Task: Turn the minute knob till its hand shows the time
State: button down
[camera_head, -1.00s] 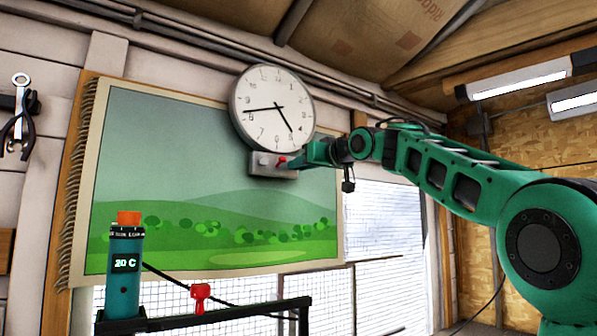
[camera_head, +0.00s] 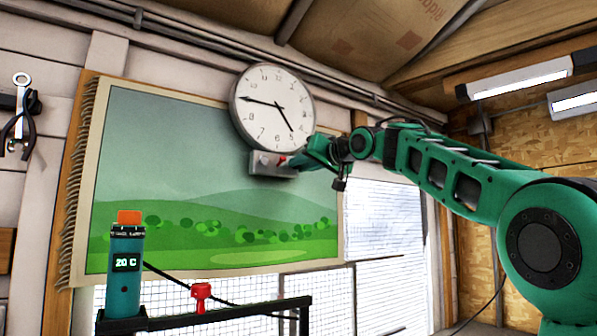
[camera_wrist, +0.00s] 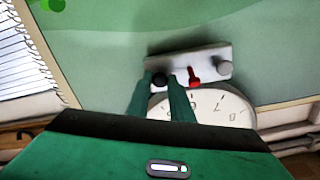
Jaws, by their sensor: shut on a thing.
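The grey knob box (camera_head: 270,170) sits right under the clock. In the wrist view the box (camera_wrist: 205,58) has a dark knob (camera_wrist: 159,79), a red lever (camera_wrist: 194,75) and a grey knob (camera_wrist: 225,68). My gripper (camera_wrist: 160,92) is shut on the dark knob, a finger on each side. In the head view my gripper (camera_head: 298,162) meets the box's right end and hides that knob.
A large green landscape hanging (camera_head: 180,150) covers the wall behind. A teal bottle (camera_head: 125,275) reading 20 C stands on a dark rail (camera_head: 235,313) at lower left, near a red fitting (camera_head: 201,292). Pliers (camera_head: 18,130) hang at far left. Lamps (camera_head: 520,78) hang at upper right.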

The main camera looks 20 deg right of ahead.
jog(key=c, duration=1.6)
grip_release()
jog(key=v, duration=1)
jog(key=shift+s+d, duration=0.15)
jog(key=shift+s, duration=0.2)
